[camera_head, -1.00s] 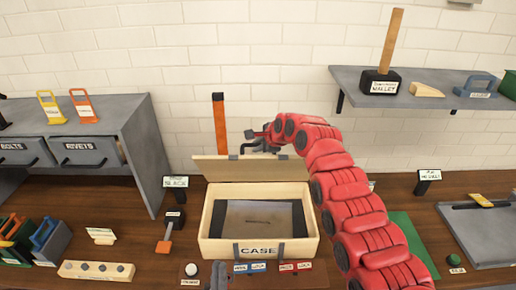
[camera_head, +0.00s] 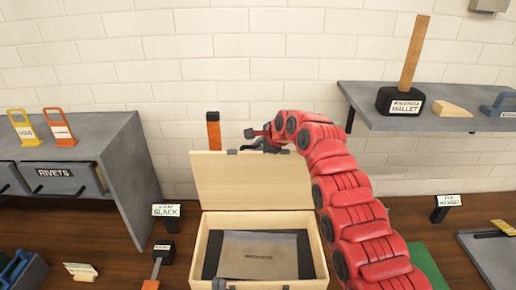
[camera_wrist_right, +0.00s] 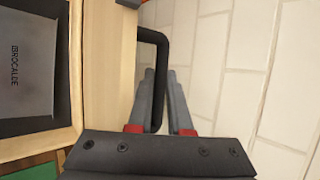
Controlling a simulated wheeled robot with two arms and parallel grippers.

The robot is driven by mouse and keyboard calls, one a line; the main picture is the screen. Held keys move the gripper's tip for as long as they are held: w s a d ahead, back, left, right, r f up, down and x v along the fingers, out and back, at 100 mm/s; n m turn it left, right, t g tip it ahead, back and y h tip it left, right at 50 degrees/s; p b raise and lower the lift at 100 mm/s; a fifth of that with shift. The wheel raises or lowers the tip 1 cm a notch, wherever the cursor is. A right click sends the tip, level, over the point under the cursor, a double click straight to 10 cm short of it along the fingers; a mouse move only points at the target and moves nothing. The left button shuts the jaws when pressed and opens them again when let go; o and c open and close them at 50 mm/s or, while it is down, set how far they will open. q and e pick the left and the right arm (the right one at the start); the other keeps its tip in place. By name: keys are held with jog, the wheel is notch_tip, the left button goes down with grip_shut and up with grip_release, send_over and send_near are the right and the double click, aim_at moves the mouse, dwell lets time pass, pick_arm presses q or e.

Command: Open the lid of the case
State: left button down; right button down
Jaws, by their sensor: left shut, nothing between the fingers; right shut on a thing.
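The wooden case (camera_head: 204,240) stands on the bench with its lid (camera_head: 250,180) raised at the back, about upright. A dark tray with a grey labelled sheet (camera_head: 258,255) lies inside. My right gripper (camera_head: 262,140) is at the lid's top edge. In the right wrist view its fingers (camera_wrist_right: 164,105) are shut on the lid's black handle (camera_wrist_right: 150,37), beside the lid's wood (camera_wrist_right: 105,70).
A grey drawer cabinet (camera_head: 125,150) stands to the left. A hammer (camera_head: 160,258) and a slack sign (camera_head: 166,210) are left of the case. A shelf (camera_head: 440,120) with a mallet (camera_head: 400,100) is at the upper right. The tiled wall (camera_head: 270,70) is behind the lid.

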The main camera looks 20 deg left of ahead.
jog(key=c, duration=0.9)
grip_release()
jog(key=shift+f, duration=0.1)
jog(key=shift+o, duration=0.3)
jog(key=shift+s, duration=0.1)
jog(key=shift+s+d+r+b, duration=0.15)
jog(key=shift+d+r+b, duration=0.15)
jog(key=shift+b, duration=0.35)
jog(key=b+v, duration=0.5)
jog(key=v, duration=1.1)
jog(key=shift+r, duration=0.35)
jog(key=shift+s+d+f, duration=0.1)
jog(key=shift+d, duration=0.05)
